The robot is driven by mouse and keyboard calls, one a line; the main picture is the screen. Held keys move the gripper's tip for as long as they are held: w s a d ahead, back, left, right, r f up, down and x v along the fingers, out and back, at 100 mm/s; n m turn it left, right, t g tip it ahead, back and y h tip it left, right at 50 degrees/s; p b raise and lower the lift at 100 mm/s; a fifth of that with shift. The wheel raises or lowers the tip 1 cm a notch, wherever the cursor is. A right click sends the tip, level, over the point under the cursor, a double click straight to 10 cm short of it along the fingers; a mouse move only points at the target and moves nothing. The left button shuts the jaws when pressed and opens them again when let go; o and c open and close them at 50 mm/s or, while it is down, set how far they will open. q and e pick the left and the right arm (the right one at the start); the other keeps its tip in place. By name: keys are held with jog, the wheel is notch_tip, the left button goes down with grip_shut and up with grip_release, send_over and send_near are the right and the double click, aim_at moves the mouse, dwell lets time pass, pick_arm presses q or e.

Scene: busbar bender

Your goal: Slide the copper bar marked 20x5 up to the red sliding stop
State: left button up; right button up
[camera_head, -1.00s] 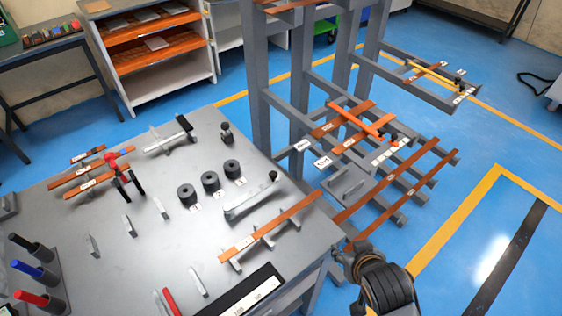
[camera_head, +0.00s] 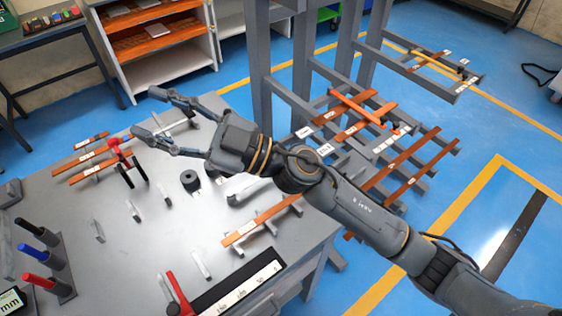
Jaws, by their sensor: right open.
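My right gripper (camera_head: 143,112) is open and empty. Its arm reaches in from the lower right across the grey workbench, and its fingers point left, above the bench's far left part. Copper bars with white labels, an upper one (camera_head: 72,162) and a lower one (camera_head: 88,174), lie at the bench's left, below and left of the fingers. A red part (camera_head: 114,146) with black handles sits at their right end. A red-orange crosspiece (camera_head: 352,105) lies over copper bars on the rack. The labels are too small to read, so I cannot tell which bar is 20x5. My left gripper is out of view.
A black cylinder (camera_head: 190,181) stands on the bench below my right arm. A longer copper bar (camera_head: 262,219) rests on supports nearer the front. Coloured handles (camera_head: 40,259) stand at the left. The rack (camera_head: 271,70) stands beyond the bench.

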jog(key=s+a+f+n+g+h, duration=0.3)
jog(key=s+n+g, duration=0.1)
jog(key=n+g, duration=0.15)
jog(key=m+t+h, duration=0.2)
jog(key=h, duration=1.8)
send_near(281, 205)
notch_tip(281, 205, down, 7)
jog(key=p, duration=0.4)
jog(key=shift+s+d+f, duration=0.1)
jog(key=shift+s+f, duration=0.05)
jog(key=shift+f, duration=0.05)
jog(key=shift+c, duration=0.2)
grip_shut()
